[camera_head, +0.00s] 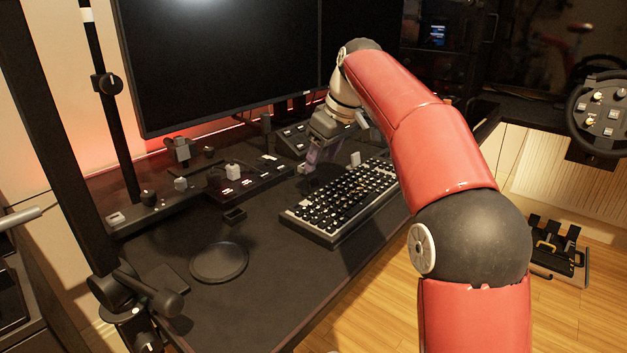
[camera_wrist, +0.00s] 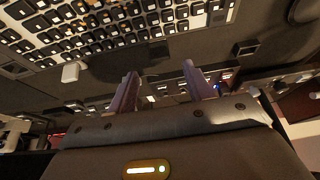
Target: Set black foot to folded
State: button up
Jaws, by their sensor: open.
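The black keyboard (camera_head: 309,233) with dark keys lies on the desk, left of my arm. In the wrist view the keyboard (camera_wrist: 118,32) fills the upper left, seen close and upside down. I cannot make out a black foot on it; its underside and far edge are hidden or too dark. My gripper (camera_head: 311,158) is behind the keyboard's far left part, low near the desk, with its fingers pointing down. In the wrist view my gripper (camera_wrist: 160,76) has its two purplish fingers spread apart with nothing between them. I cannot tell whether a finger touches the keyboard.
A button panel (camera_head: 248,186) stands left of the gripper, and a large monitor (camera_head: 225,60) rises behind it. A small dark box (camera_head: 235,216) and a round black pad (camera_head: 219,262) lie left of the keyboard. The front left desk is mostly clear. A racing wheel (camera_head: 603,112) is far right.

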aim_at(314, 180)
jog(key=b+x, duration=0.1)
jog(key=x, duration=0.5)
jog(key=shift+w+a+f, duration=0.1)
jog(key=shift+a+f, duration=0.05)
jog(key=shift+f, duration=0.2)
jog(key=c, duration=1)
jog(key=shift+d+f+y+b, duration=0.2)
jog(key=shift+f+y+b, duration=0.1)
jog(key=shift+b, duration=0.65)
jog(key=shift+t+y+b, duration=0.3)
jog(key=shift+t+b, duration=0.05)
jog(key=shift+t, duration=0.05)
jog(key=shift+s+r, duration=0.2)
jog(key=shift+r, duration=0.1)
jog(key=o, duration=1)
